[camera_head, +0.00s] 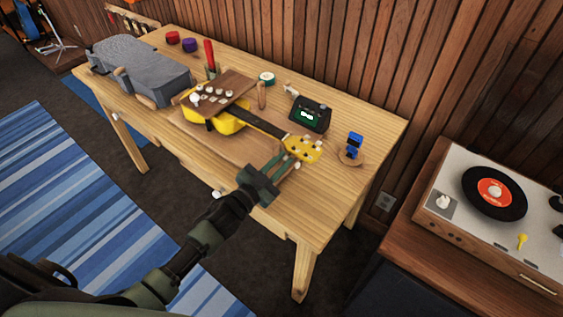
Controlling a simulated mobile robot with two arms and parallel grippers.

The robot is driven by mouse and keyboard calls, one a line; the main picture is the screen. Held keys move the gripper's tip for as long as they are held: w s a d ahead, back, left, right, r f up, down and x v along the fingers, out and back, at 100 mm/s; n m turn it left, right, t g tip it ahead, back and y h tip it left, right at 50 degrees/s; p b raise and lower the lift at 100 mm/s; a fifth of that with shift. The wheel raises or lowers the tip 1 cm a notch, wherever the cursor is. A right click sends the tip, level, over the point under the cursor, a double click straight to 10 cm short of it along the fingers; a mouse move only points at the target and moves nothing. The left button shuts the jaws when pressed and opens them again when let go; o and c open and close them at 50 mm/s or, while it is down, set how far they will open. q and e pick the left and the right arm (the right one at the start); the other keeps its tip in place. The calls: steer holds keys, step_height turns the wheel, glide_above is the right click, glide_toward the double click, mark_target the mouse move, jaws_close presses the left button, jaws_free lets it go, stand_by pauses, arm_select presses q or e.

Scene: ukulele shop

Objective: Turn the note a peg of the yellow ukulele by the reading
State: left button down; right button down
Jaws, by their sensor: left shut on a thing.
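The yellow ukulele (216,119) lies on the wooden table, its body to the left and its yellow headstock (305,149) to the right. A brown board with several white pieces covers part of its body. Small pale pegs line the headstock edges. My left gripper (286,163) reaches in from the lower left and is shut on a peg at the near edge of the headstock. The fingers hide most of that peg, and I cannot read its note. A black tuner (310,114) with a lit green screen stands behind the neck; its reading is too small to tell. My right gripper is out of view.
A grey case (135,65) fills the table's left end. A blue item (354,146) stands right of the headstock. The front right tabletop is clear.

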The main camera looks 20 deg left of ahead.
arm_select(q)
steer(key=m, duration=0.5)
steer(key=shift+b, duration=0.4)
steer(key=shift+m, duration=1.2)
steer(key=c, duration=1.6)
jaws_free()
steer(key=shift+c, duration=0.2)
